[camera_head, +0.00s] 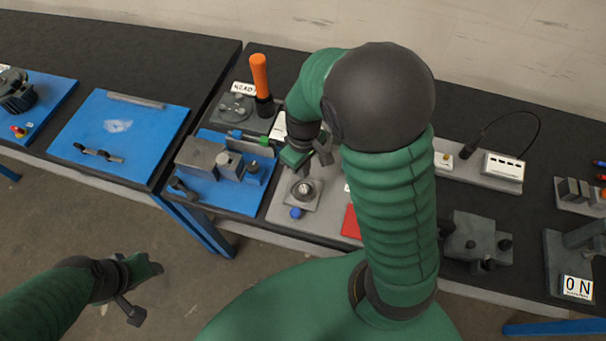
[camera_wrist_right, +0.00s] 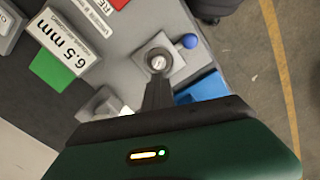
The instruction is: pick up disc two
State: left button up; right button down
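No label in view marks disc two, so I cannot say for sure which part it is. A small round grey part (camera_head: 304,188) sits on a square grey plate on the light grey board. It also shows in the right wrist view (camera_wrist_right: 158,62), just beyond the dark fingertip. My right gripper (camera_head: 310,160) is above and behind this part; contact cannot be judged, and its opening is unclear. My left gripper (camera_head: 138,300) hangs over the floor at lower left, away from the tables, its opening unclear.
A blue fixture (camera_head: 225,170) with grey blocks stands left of the round part. An orange handle (camera_head: 260,77) rises behind. A blue ball knob (camera_head: 296,213) and a red patch (camera_head: 351,222) are in front. My right arm hides the middle of the bench.

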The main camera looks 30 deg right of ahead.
jog(key=shift+a+r, duration=0.1)
jog(key=shift+a, duration=0.2)
jog(key=c, duration=1.8)
grip_release()
jog(key=shift+w, duration=0.4)
jog(key=shift+c, duration=0.2)
jog(key=shift+o, duration=1.2)
jog(key=o, duration=0.7)
jog(key=shift+s+d, duration=0.2)
jog(key=shift+d, duration=0.15)
jog(key=o, duration=0.5)
jog(key=shift+c, duration=0.2)
pick_arm(q)
jog(key=shift+w+a+f, duration=0.1)
jog(key=shift+w+a, duration=0.1)
jog(key=shift+w, duration=0.05)
pick_arm(e)
jog(key=shift+w+a, duration=0.15)
jog(key=shift+a, duration=0.05)
